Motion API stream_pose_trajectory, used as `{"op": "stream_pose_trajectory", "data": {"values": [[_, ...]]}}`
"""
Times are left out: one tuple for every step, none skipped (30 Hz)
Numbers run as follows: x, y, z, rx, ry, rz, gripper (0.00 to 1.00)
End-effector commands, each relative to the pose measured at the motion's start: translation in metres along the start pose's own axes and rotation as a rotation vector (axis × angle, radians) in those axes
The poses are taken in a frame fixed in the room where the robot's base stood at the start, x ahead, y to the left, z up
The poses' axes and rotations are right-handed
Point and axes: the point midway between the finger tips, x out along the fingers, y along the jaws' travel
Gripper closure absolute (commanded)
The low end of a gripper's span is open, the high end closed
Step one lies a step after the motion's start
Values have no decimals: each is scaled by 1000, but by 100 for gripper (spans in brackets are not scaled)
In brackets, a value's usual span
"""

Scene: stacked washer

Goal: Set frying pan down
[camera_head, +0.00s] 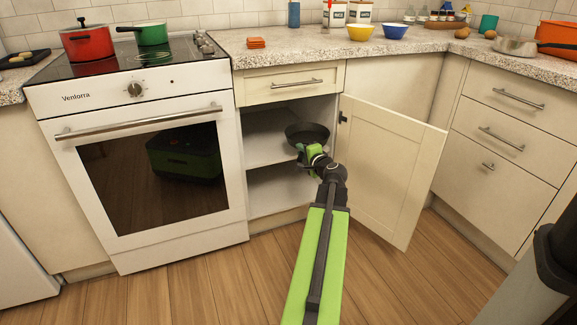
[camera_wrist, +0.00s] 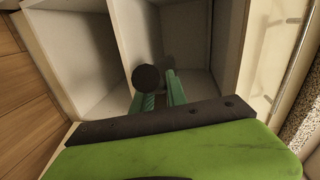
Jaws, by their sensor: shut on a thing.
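The dark frying pan (camera_head: 306,131) is at the opening of the lower cabinet, at the height of its upper compartment. My gripper (camera_head: 312,153) is shut on the pan from the front. I cannot tell whether the pan touches the middle shelf (camera_head: 272,154). In the wrist view, the green fingers of my gripper (camera_wrist: 161,88) reach toward the cabinet, with a dark round part of the pan (camera_wrist: 147,78) at their tips. The rest of the pan is hard to make out there.
The cabinet door (camera_head: 390,170) stands open to the right of my arm. The oven (camera_head: 145,160) is on the left. Both cabinet compartments look otherwise empty. A red pot (camera_head: 88,43) and green pan (camera_head: 151,34) stand on the stove. Bowls (camera_head: 361,32) sit on the counter.

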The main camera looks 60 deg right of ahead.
Motion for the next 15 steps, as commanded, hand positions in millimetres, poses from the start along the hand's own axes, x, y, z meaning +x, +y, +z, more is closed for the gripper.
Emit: {"op": "stream_pose_trajectory", "data": {"values": [[17, 14, 7, 0, -2, -1, 100], [25, 16, 11, 1, -2, -1, 100], [34, 20, 16, 0, -1, -1, 100], [41, 22, 20, -1, -1, -1, 100], [48, 24, 23, 0, 0, -1, 100], [55, 26, 27, 1, 1, -1, 100], [60, 28, 30, 1, 1, -1, 100], [64, 29, 32, 1, 2, -1, 100], [68, 29, 35, 0, 3, -1, 100], [70, 30, 36, 0, 3, -1, 100], [72, 30, 37, 1, 4, 0, 100], [73, 29, 38, 1, 4, 0, 100], [73, 29, 38, 1, 5, 0, 100], [73, 28, 38, 2, 5, 0, 100], [73, 28, 38, 2, 5, 0, 100]]}}
